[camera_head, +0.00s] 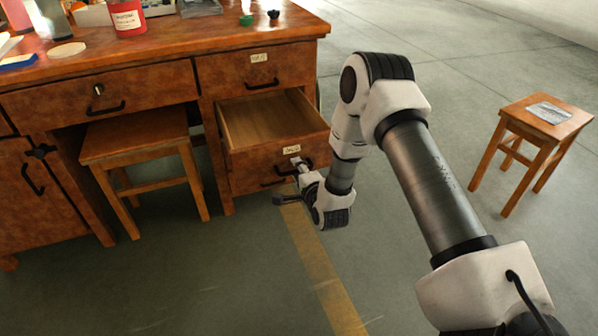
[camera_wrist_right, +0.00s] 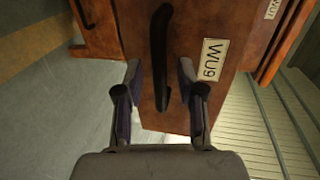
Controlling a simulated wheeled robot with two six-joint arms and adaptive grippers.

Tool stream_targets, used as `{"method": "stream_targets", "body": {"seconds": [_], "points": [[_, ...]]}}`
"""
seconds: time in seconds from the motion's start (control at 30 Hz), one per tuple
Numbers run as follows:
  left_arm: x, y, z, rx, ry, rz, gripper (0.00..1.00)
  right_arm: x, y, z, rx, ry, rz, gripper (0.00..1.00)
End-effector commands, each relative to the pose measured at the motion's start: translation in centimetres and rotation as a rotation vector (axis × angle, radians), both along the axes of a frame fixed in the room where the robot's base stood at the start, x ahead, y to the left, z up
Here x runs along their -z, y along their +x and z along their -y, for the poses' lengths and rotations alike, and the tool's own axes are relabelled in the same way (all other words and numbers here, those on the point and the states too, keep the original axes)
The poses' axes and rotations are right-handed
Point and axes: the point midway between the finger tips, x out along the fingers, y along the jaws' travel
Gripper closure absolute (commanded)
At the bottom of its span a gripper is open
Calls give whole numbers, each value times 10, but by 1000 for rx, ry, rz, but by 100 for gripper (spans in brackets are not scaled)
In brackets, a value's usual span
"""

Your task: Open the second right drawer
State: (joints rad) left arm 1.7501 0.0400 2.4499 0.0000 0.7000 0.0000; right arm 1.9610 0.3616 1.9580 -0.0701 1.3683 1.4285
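The second right drawer (camera_head: 268,161) of the wooden desk is pulled out, and its bare inside shows in the head view. Its front carries a white label (camera_head: 291,149) and a dark bar handle, partly hidden by my right gripper in the head view. In the right wrist view the drawer front (camera_wrist_right: 214,105) fills the middle, with the black handle (camera_wrist_right: 160,50). My right gripper (camera_wrist_right: 160,82) is open, with one finger on each side of the handle and a visible gap to it on both sides. My left gripper is not in view.
The top right drawer (camera_head: 240,72) is shut above. A wooden stool (camera_head: 135,136) stands under the desk, left of the drawers. Another stool (camera_head: 520,125) with a paper on it stands at the right. The floor in front of the drawers is clear.

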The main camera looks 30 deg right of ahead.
Motion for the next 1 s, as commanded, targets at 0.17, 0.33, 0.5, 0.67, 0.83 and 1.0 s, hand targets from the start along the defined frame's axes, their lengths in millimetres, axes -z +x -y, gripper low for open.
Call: {"method": "stream_targets", "body": {"seconds": [0.17,0.33,0.5,0.67,0.83,1.0], "points": [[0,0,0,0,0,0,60,-2,-14,-3,1,2,-3,62],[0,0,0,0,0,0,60,-11,-53,-13,0,3,-4,62],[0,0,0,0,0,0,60,-20,-93,-22,0,3,-3,62],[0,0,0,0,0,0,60,-24,-112,-27,0,0,-2,62],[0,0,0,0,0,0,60,-25,-115,-28,0,0,0,62],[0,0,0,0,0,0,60,-25,-114,-28,0,0,0,62]]}}
